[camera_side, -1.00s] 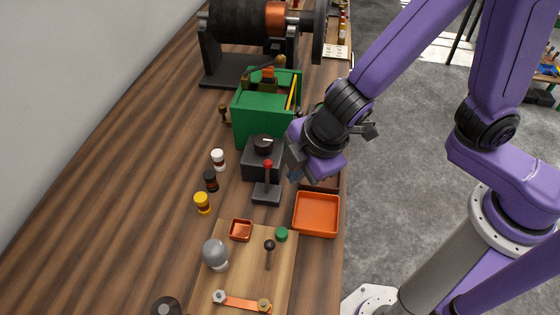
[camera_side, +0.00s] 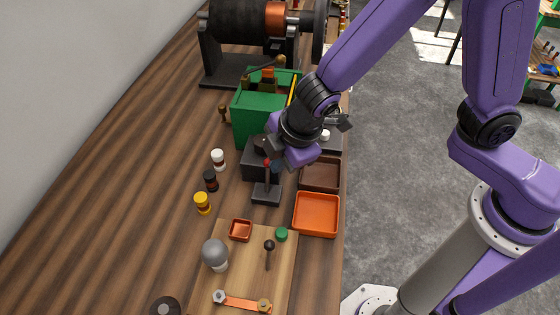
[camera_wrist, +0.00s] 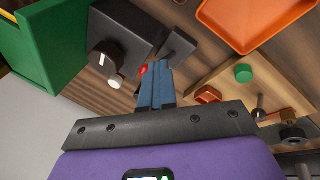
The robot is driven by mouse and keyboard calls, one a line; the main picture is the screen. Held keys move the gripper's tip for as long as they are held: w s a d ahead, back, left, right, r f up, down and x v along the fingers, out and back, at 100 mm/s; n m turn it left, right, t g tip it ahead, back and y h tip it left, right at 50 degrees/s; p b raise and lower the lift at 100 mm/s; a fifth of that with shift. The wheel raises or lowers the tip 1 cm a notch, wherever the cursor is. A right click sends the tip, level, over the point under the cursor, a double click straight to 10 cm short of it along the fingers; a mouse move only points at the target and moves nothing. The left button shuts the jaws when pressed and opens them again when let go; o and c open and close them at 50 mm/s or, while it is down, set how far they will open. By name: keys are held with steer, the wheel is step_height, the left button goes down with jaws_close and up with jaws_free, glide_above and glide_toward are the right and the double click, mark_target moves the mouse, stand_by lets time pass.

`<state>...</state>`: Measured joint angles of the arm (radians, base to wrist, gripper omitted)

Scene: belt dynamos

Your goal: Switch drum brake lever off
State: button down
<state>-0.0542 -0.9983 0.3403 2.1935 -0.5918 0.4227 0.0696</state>
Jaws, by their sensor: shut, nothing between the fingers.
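A lever with a red knob stands on a small dark base (camera_side: 266,194) in the side view. Its shaft is roughly upright. My gripper (camera_side: 276,168) is shut and empty, with its fingertips right beside the red knob (camera_side: 267,163). In the wrist view the blue-grey fingers (camera_wrist: 156,72) are together, and the red knob (camera_wrist: 143,69) shows just left of their tips, partly hidden. I cannot tell whether they touch it. The lever's base (camera_wrist: 179,46) is beyond the fingertips.
A dark box with a dial (camera_wrist: 106,57) and a green box (camera_side: 258,105) stand behind the lever. An orange tray (camera_side: 316,214) and a brown tray (camera_side: 321,173) lie to its right. Small bottles, including a yellow one (camera_side: 203,204), stand left. A wooden board (camera_side: 285,262) lies in front.

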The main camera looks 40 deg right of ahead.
steer(key=shift+w+d, duration=0.45)
steer(key=shift+w, duration=0.4)
steer(key=shift+a, duration=0.1)
steer(key=shift+s+a, duration=0.6)
steer(key=shift+s, duration=0.1)
steer(key=s+d+r, duration=0.4)
steer(key=s+r, duration=0.2)
steer(key=r, duration=0.4)
steer(key=s+d+f+m+g, duration=0.1)
steer(key=s+d+m, duration=0.1)
steer(key=s+d, duration=0.4)
steer(key=s+d+f+m+g, duration=0.1)
steer(key=s+d, duration=0.5)
steer(key=d, duration=0.7)
steer(key=shift+s+d+m+g+h, duration=0.2)
steer(key=shift+d+m+g+h, duration=0.2)
steer(key=shift+m+g, duration=0.35)
